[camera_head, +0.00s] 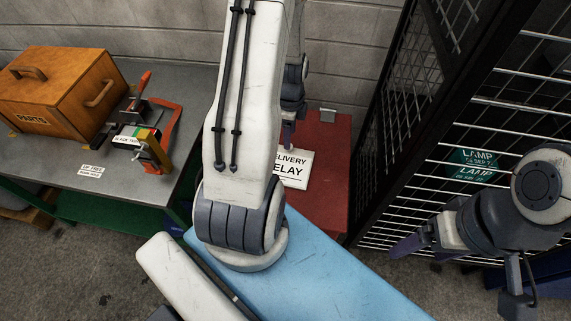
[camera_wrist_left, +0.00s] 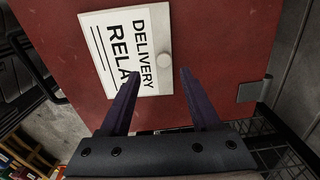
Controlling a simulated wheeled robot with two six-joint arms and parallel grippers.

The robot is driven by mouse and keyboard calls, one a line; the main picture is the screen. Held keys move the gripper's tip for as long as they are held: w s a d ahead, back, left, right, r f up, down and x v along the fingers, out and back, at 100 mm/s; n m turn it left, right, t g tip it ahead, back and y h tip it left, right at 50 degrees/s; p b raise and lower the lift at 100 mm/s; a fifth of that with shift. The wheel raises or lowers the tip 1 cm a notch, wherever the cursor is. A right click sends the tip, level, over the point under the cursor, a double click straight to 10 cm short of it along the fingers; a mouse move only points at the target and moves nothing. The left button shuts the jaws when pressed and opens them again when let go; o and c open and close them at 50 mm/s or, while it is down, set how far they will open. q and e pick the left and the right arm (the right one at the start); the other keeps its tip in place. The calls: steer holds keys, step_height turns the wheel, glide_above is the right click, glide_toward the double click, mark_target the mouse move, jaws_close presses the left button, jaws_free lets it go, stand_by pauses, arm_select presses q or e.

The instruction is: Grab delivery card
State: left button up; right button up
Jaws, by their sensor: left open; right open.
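The delivery card (camera_head: 293,169) is a white card with black lettering on a red surface (camera_head: 328,165), partly hidden behind my left arm in the head view. In the left wrist view the card (camera_wrist_left: 112,40) lies flat, reading "DELIVERY RELA…", with a round pale knob (camera_wrist_left: 164,61) at its edge. My left gripper (camera_wrist_left: 158,75) is open and empty, its two fingers spread over the near end of the card and knob. In the head view its fingers (camera_head: 288,137) are by the card's top edge. My right gripper (camera_head: 415,243) is open and empty at the right, far from the card.
A grey bench (camera_head: 60,163) at left holds a wooden parts box (camera_head: 55,95) and a clamp fixture (camera_head: 150,140). A black mesh cage (camera_head: 400,130) stands right of the red surface, with a green lamp sign (camera_head: 477,165). A metal bracket (camera_wrist_left: 252,91) sits at the red surface's edge.

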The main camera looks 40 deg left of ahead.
mark_target(285, 163)
arm_select(q)
steer(key=shift+w+a+f, duration=0.15)
steer(key=shift+f, duration=1.15)
steer(key=shift+w+a+f, duration=0.15)
steer(key=shift+f, duration=1.15)
jaws_close()
